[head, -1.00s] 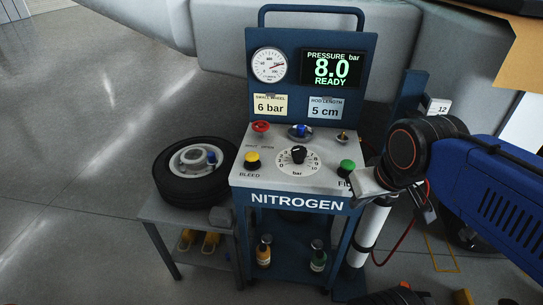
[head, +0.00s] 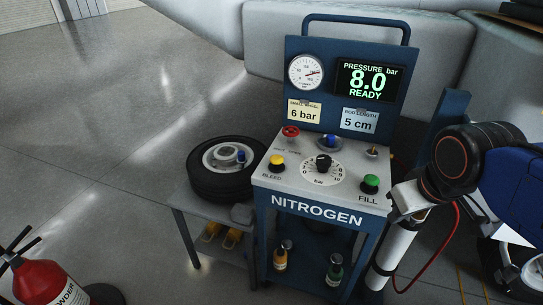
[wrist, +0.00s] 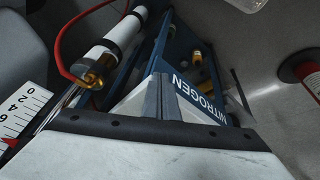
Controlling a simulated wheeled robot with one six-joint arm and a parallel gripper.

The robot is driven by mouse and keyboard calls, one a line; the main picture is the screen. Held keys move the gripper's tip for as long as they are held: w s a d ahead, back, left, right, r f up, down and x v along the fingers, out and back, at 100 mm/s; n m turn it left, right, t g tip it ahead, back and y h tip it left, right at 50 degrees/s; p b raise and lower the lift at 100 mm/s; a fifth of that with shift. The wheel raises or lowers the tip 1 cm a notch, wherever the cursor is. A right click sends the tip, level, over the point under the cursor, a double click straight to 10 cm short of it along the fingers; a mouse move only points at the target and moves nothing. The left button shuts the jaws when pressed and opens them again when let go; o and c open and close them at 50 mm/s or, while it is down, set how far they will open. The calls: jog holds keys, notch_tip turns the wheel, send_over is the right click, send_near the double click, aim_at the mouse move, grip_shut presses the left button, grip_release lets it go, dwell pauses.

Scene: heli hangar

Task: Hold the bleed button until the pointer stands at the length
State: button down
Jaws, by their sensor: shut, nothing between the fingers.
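The yellow BLEED button (head: 277,163) sits at the left of the panel on the blue nitrogen cart (head: 318,209). The green FILL button (head: 370,184) is at its right. The display (head: 364,80) reads PRESSURE bar 8.0 READY. A card (head: 360,120) reads ROD LENGTH 5 cm. My gripper (head: 402,194) is beside the panel's right edge, apart from BLEED. Its shut, empty fingers (wrist: 157,88) show in the wrist view.
A round gauge (head: 306,72), a red knob (head: 290,132) and a black dial (head: 323,163) are on the cart. A wheel (head: 225,169) lies on a low table left of it. A fire extinguisher (head: 50,282) stands at front left. The floor at far left is clear.

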aim_at(274, 161)
jog(key=w+a+r+n+h, duration=0.2)
jog(key=w+a+r+n, duration=0.65)
jog(key=a+n, duration=0.5)
jog(key=w+a+r+n+t, duration=0.1)
jog(key=a+r+n, duration=0.2)
jog(key=a+n, duration=0.4)
jog(key=w+a+r+n+h, duration=0.1)
jog(key=a+r+n, duration=0.2)
jog(key=a+n, duration=0.4)
jog(key=a, duration=0.4)
jog(key=shift+t, duration=0.4)
jog(key=x, duration=1.4)
jog(key=shift+f, duration=0.1)
